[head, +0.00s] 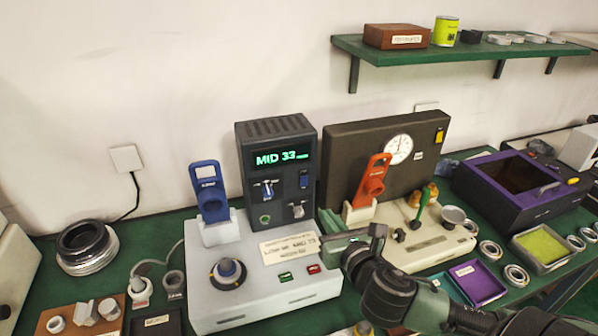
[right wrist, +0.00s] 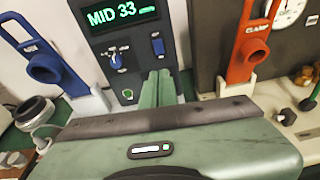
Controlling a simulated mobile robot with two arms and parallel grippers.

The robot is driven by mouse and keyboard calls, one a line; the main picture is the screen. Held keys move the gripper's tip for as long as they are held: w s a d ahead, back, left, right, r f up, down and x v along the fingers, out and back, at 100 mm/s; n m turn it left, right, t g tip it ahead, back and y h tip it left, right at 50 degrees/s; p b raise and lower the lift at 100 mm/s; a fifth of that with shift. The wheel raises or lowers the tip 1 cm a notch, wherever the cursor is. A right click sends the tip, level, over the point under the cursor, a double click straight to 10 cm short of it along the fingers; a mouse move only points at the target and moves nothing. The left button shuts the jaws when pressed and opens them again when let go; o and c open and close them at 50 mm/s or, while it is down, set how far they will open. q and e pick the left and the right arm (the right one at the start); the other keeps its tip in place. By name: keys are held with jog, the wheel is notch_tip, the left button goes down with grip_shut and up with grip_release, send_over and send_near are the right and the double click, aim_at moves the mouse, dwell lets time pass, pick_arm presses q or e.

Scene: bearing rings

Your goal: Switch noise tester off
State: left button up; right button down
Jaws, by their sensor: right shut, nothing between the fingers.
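The noise tester is a dark upright box (head: 250,148) with a lit green display reading "MID 33" (head: 281,157), behind a pale base (head: 215,300). The display also shows in the right wrist view (right wrist: 122,14). Its panel has a toggle lever (head: 267,189), a blue rocker switch (head: 303,179) and knobs. The rocker and lever also show in the right wrist view (right wrist: 158,46) (right wrist: 116,60). My right gripper (head: 328,242) is shut and empty, in front of and below the panel's right side. In the right wrist view its closed fingertips (right wrist: 158,80) are below the rocker. My left gripper is out of view.
A blue holder (head: 207,180) stands left of the panel; a red clamp (head: 371,183) stands to the right before a brown gauge panel (head: 345,145). A purple bin (head: 490,170) is farther right.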

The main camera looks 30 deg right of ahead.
jog(key=p, duration=0.4)
send_near(304, 178)
jog(key=shift+n, duration=0.4)
jog(key=x, duration=0.6)
jog(key=shift+w+f, duration=0.15)
jog(key=shift+w, duration=0.2)
jog(key=shift+w+d+r+p, duration=0.1)
jog(key=shift+w+r+p, duration=0.15)
jog(key=shift+r+p, duration=0.2)
jog(key=shift+f, duration=0.4)
